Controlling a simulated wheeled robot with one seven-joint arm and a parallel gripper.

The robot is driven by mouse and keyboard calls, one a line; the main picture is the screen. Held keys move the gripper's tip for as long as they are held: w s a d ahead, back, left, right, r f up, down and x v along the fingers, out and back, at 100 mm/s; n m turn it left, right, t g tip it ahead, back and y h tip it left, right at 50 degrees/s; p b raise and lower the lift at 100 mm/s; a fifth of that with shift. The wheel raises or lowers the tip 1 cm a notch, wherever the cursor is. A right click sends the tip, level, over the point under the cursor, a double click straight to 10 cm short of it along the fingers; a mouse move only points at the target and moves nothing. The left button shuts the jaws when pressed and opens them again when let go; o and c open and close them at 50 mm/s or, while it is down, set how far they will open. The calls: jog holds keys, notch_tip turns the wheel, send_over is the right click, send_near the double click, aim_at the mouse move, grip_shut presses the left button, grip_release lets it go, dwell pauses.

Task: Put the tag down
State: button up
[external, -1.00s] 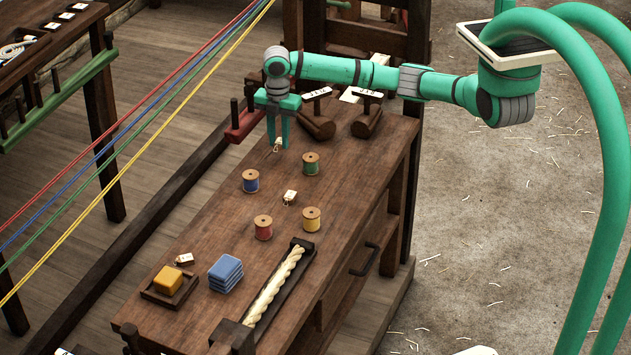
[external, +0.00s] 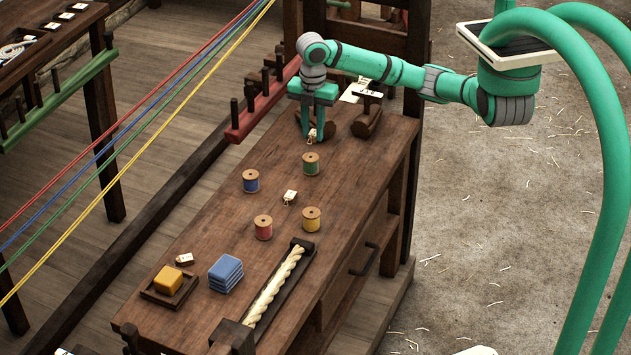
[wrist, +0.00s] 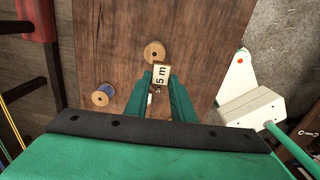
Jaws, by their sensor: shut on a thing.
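My gripper (external: 314,132) is over the far part of the wooden workbench (external: 213,205), pointing down, shut on a small pale tag (external: 312,138). In the wrist view the tag (wrist: 162,75) reads "5 m" and sits at the fingertips. The tag looks a little above the bench top; its exact height is unclear. The green spool (external: 311,162) stands just in front of it. Another pale tag (external: 290,196) lies mid-bench among the spools, and a third tag (external: 184,259) lies near the front left.
Blue (external: 251,180), red (external: 263,227) and yellow (external: 311,219) spools stand on the bench. A rope in a dark tray (external: 278,285), a blue stack (external: 226,273) and a yellow block (external: 168,279) are nearer. Wooden tops (external: 370,122) stand close behind my gripper.

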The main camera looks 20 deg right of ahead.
jog(key=s+a, duration=2.1)
jog(key=a, duration=0.4)
send_over(201, 241)
jog(key=d, duration=0.1)
jog(key=shift+m, duration=0.3)
jog(key=f, duration=0.8)
jog(key=shift+s+f, duration=0.2)
jog(key=shift+s, duration=0.05)
jog(key=shift+w+a+f, duration=0.3)
jog(key=shift+a+f, duration=0.2)
jog(key=shift+f, duration=1.7)
jog(key=shift+f, duration=0.15)
jog(key=o, duration=1)
